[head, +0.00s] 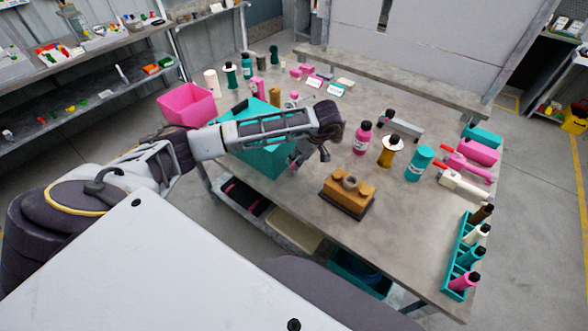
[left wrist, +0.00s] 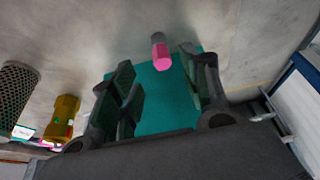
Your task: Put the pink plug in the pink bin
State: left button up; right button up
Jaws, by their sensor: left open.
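The pink bin (head: 187,106) stands at the far left edge of the table, left of a teal bin (head: 262,158). My left gripper (head: 308,158) is over the table at the right side of the teal bin. Its fingers are spread and nothing is held between them. In the left wrist view, a pink plug-like piece with a grey end (left wrist: 161,58) shows beyond the gap between the fingers, with teal behind and below it. I cannot pick this piece out for sure in the head view, where my arm may hide it. My right gripper is not in view.
An orange block (head: 347,194) sits near the front. A pink bottle (head: 362,139), a brass spool (head: 389,154) and a teal cylinder (head: 418,163) stand to the right. A teal rack of bottles (head: 452,272) lies along the right edge. Several small items crowd the back.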

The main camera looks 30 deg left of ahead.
pick_arm(q)
jog(key=shift+a+f, duration=0.15)
jog(key=shift+f, duration=0.25)
jog(key=shift+p+x, duration=0.4)
jog(key=shift+x, duration=2.2)
jog(key=shift+s, duration=0.15)
grip_shut()
